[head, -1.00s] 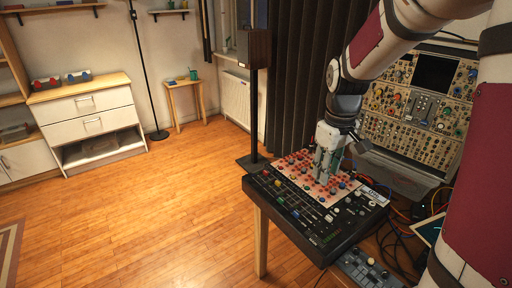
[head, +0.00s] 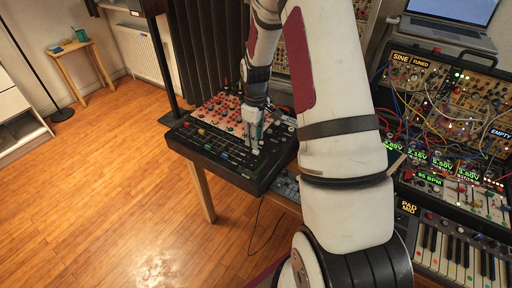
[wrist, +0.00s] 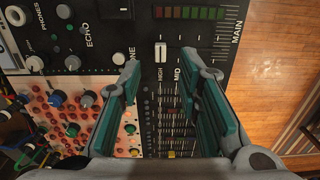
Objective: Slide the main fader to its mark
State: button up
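The black mixer (head: 225,178) sits on a wooden-legged table, with knobs and rows of faders on its top. In the wrist view, a white fader cap (wrist: 160,52) stands in a slot near the printed MAIN label (wrist: 237,27) and a segmented level meter (wrist: 188,12). I take this cap to be the main fader; its mark is not clear to me. My gripper (wrist: 160,68) is open, its teal fingers on either side of the cap in the picture, with nothing between them. I cannot tell its height above the cap. In the head view my gripper (head: 254,147) points down over the mixer.
A pink panel (wrist: 65,112) with many knobs and cables lies beside the gripper. Modular synth cases (head: 450,110), a keyboard (head: 465,255) and a laptop (head: 450,12) stand to the right. Wooden floor (head: 110,190) is open at left.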

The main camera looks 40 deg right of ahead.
aim_at(256, 152)
jog(key=shift+f, duration=2.7)
jog(key=shift+c, duration=0.6)
grip_shut()
